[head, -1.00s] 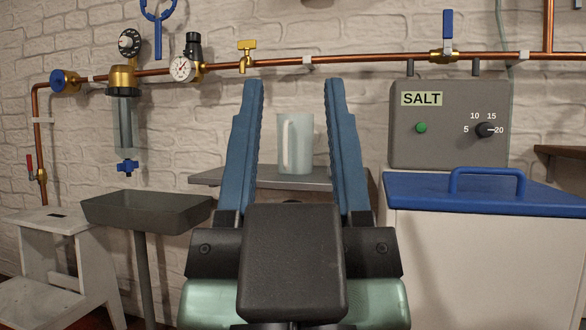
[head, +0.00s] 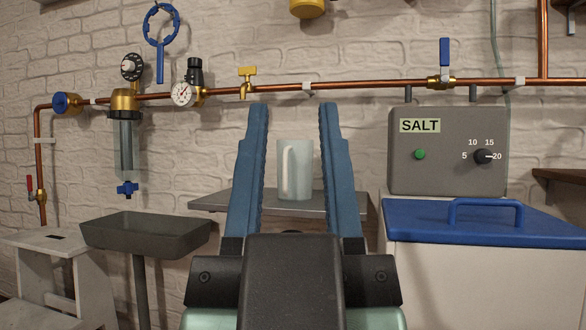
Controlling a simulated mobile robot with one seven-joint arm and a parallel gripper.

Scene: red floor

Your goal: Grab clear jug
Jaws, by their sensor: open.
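The clear jug (head: 302,172) is a pale, translucent upright vessel with a handle on its left side. It stands on a grey shelf (head: 215,201) against the brick wall. My gripper (head: 293,106) is open, with its two blue fingers pointing up and forward. In the head view the jug shows between the fingers, and it looks beyond them, with nothing held. The fingers and the black gripper body hide part of the shelf.
A grey SALT control box (head: 448,177) and a white cabinet with a blue lid (head: 420,222) stand at the right. A dark trough (head: 145,236) and a whitish step stool (head: 45,242) are at the left. A copper pipe (head: 350,86) runs above the shelf.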

